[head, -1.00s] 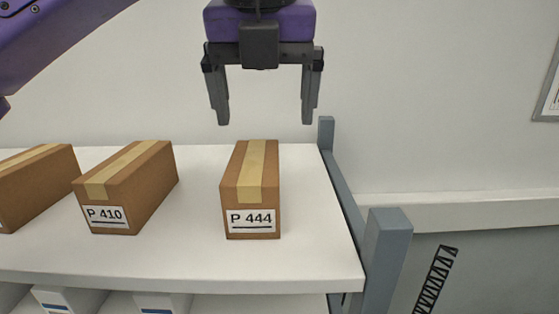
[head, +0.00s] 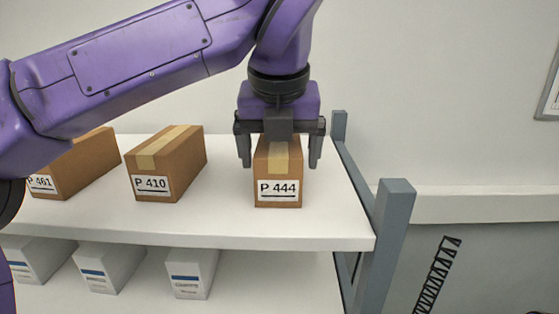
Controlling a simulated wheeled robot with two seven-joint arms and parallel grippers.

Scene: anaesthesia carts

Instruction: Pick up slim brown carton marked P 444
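The slim brown carton marked P 444 (head: 278,188) stands upright near the right end of the white shelf, with tape along its top and its label facing me. My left gripper (head: 280,164) comes down over it from above. Its fingers are open, one on each side of the carton, with a small gap visible at both sides. The gripper's body hides the rear part of the carton's top. My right gripper is not in view.
Carton P 410 (head: 166,165) stands to the left with free shelf between, and carton P 461 (head: 82,166) is further left, partly behind my arm. A grey shelf post (head: 392,235) rises at the right. White boxes (head: 191,272) sit on the lower shelf.

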